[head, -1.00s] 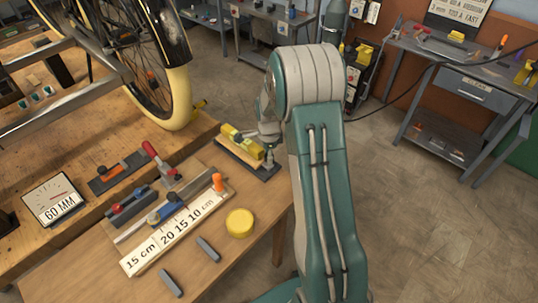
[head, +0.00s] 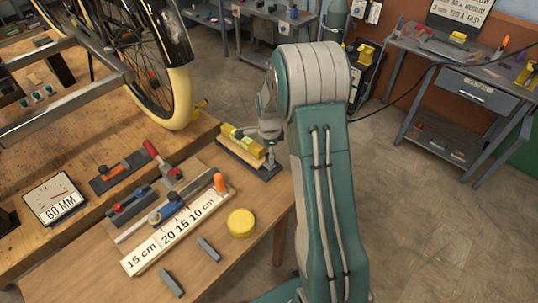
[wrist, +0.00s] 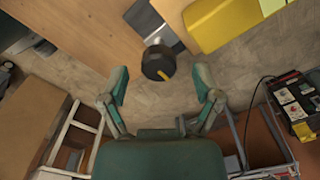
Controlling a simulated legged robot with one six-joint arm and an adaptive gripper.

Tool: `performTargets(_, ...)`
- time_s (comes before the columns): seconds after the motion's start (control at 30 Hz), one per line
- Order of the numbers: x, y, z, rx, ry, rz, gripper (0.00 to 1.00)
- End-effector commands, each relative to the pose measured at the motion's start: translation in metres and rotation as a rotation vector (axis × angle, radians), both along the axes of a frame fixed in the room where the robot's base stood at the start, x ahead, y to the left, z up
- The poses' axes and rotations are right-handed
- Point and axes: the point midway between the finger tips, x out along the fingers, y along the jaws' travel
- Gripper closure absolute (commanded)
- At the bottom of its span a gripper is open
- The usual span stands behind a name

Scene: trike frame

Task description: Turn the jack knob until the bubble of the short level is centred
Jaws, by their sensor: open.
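The short level is a yellow block (head: 243,141) on a wooden board above a dark plate (head: 262,172), at the table's right corner in the head view. Its yellow body (wrist: 222,22) fills the top right of the wrist view. I cannot make out its bubble. The jack knob (wrist: 157,63) is round and black with a yellow mark, beside the board's near corner. My gripper (wrist: 160,87) is open, its two fingers apart on either side below the knob in the picture. Nothing is between them, and I see no contact with the knob. In the head view my arm largely hides my gripper.
Left of the level are a long ruler board (head: 180,232), a yellow round tin (head: 241,222), a red-handled clamp (head: 160,165) and a 60 mm dial card (head: 55,199). A wheel (head: 150,75) stands behind. Floor is open to the right.

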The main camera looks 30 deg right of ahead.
Motion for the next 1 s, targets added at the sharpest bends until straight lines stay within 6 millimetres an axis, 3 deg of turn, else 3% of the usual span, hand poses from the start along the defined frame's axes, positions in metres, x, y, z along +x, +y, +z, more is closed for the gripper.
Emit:
performTargets(0.3, 0.002, 0.001, 0.068, -0.002, -0.005, 0.001, 0.18)
performTargets(0.5, 0.002, 0.001, 0.097, -0.001, -0.001, 0.001, 0.18)
performTargets(1.0, 0.001, 0.001, 0.105, -0.001, 0.001, 0.000, 0.18)
